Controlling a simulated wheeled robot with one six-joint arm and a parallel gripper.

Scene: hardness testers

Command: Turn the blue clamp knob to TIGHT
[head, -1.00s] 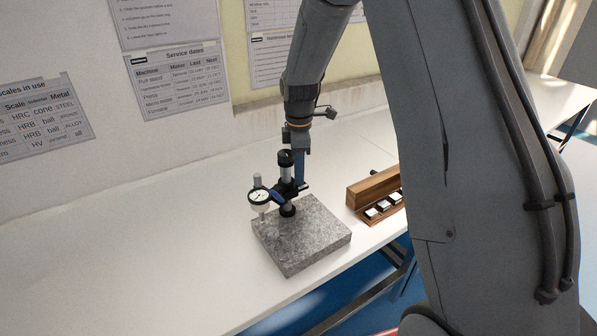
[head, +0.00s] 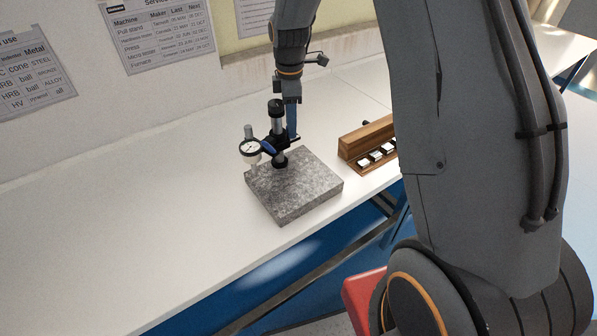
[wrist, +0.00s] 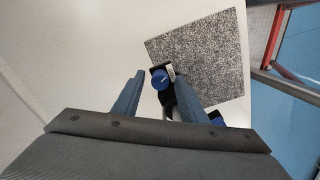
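A dial gauge stand with a black and silver post (head: 277,121) stands on a speckled grey granite base (head: 300,190). A white-faced dial gauge (head: 250,148) is on its left side. In the wrist view a round blue knob (wrist: 160,80) shows beside a small pale label plate, too small to read. My gripper (wrist: 160,76) is open, with its blue fingers on either side of the knob in that view; I see no clear contact. In the head view my gripper (head: 291,125) points down just right of the post. A second blue part (wrist: 216,117) shows behind the right finger.
A wooden block holder (head: 362,143) with several small metal blocks stands right of the granite base. The white table (head: 130,220) is clear to the left. Its front edge runs close to the granite base. The wall with posters is behind.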

